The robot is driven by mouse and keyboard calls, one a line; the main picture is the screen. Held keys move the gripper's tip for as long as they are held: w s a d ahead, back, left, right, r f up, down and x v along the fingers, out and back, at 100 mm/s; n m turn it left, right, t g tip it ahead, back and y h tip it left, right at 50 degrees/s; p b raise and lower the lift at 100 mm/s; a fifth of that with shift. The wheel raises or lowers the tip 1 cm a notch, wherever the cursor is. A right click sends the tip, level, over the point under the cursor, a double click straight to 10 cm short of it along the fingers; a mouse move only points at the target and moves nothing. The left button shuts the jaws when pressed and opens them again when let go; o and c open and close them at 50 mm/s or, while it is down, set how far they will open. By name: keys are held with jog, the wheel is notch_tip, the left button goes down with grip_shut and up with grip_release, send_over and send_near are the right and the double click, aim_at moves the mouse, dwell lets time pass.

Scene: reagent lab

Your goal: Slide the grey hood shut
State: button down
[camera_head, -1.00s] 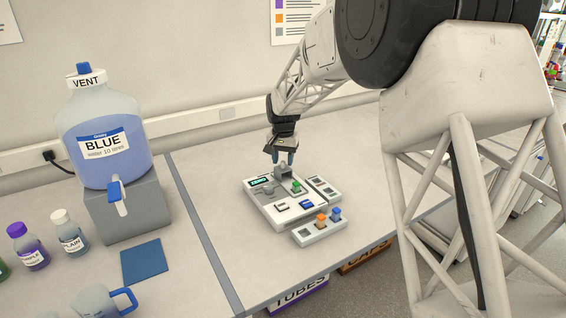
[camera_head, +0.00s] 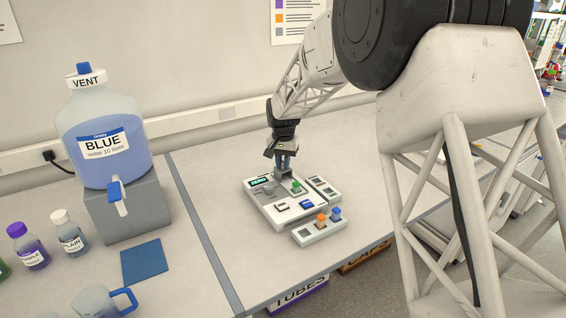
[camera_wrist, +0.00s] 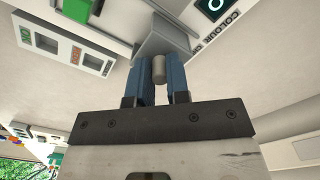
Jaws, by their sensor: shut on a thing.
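The grey hood (camera_head: 281,174) sits at the back of a white console (camera_head: 265,206) on the bench, beside a green block (camera_head: 296,187). In the wrist view the hood (camera_wrist: 165,38) shows as a grey box with a short round grey knob (camera_wrist: 158,70). My gripper (camera_head: 285,163) is down at the hood. In the wrist view its blue fingers are on either side of the knob, shut on it. The green block also shows at the wrist view's top left (camera_wrist: 78,8). The hood's far side is hidden.
A large blue-water jug (camera_head: 103,140), bottles and a blue mat (camera_head: 144,262) are at left. The bench between mat and console is clear.

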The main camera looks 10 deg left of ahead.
aim_at(297, 184)
jog(key=shift+s+d, duration=3.1)
jog(key=shift+d, duration=0.05)
jog(key=c, duration=1.1)
grip_release()
jog(key=shift+r, duration=0.1)
notch_tip(297, 184, up, 8)
